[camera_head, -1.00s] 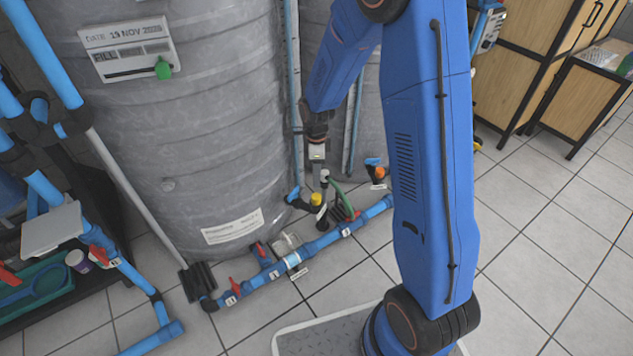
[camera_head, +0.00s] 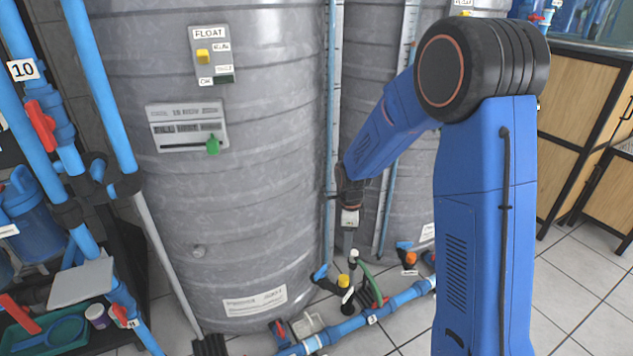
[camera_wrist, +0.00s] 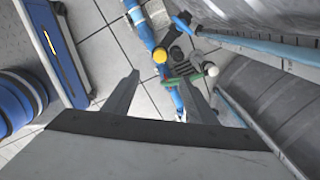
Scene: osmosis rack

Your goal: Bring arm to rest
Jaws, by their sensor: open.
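My blue arm (camera_head: 485,200) rises at the right in the head view and bends at a black elbow joint, with its forearm slanting down to the left. My gripper (camera_head: 348,248) points down in front of the gap between the two grey tanks, above the pipe fittings. In the wrist view the two fingers of my gripper (camera_wrist: 160,80) stand apart with nothing held between them. The yellow-capped fitting (camera_wrist: 160,56) and the green hose (camera_wrist: 182,77) show beyond the fingertips. The exact gap from fingers to fittings is hard to tell.
A large grey tank (camera_head: 260,130) stands left of my gripper, another (camera_head: 425,150) behind it. A blue floor pipe (camera_head: 385,312) with valves runs below. Wooden cabinets (camera_head: 572,140) stand at the right. Tiled floor (camera_head: 590,290) is clear at the lower right.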

